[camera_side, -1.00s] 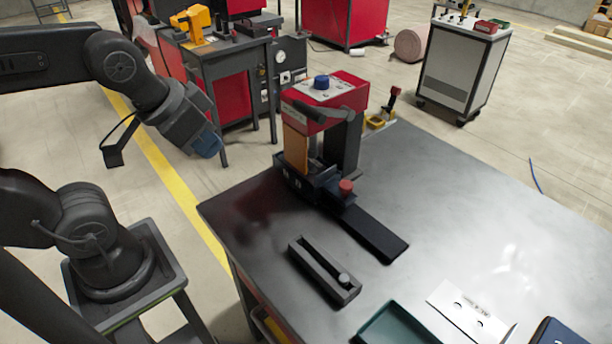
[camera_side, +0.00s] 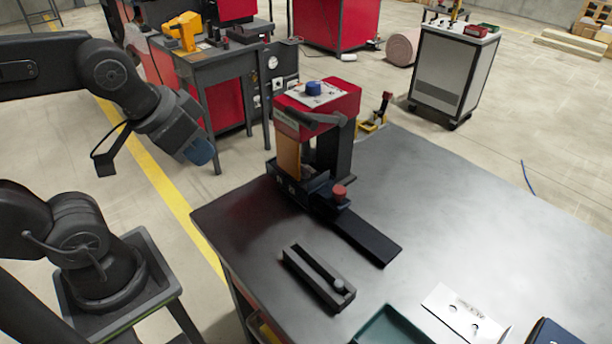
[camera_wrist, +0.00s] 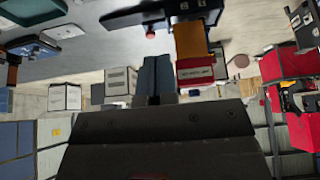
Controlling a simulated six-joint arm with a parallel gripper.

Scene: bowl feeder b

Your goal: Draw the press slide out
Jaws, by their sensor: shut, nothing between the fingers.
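The press (camera_side: 318,95) has a red head with a blue knob, an orange plate and a dark base, and stands near the table's far left edge. The slide, a dark block with a red knob (camera_side: 340,192), sits at the base's front, at the start of a long black rail (camera_side: 372,240). My gripper (camera_side: 200,153) hangs left of the press, clear of it and beyond the table edge. In the wrist view its blue fingers (camera_wrist: 153,78) are together and empty, beside the red press head (camera_wrist: 195,70). The red knob (camera_wrist: 151,35) shows past them.
A dark slotted block (camera_side: 318,280) lies on the table left of the rail. A green tray (camera_side: 365,338) and a white plate with holes (camera_side: 463,312) lie at the front. The table's right part is clear. A bench with a yellow device (camera_side: 184,30) stands behind.

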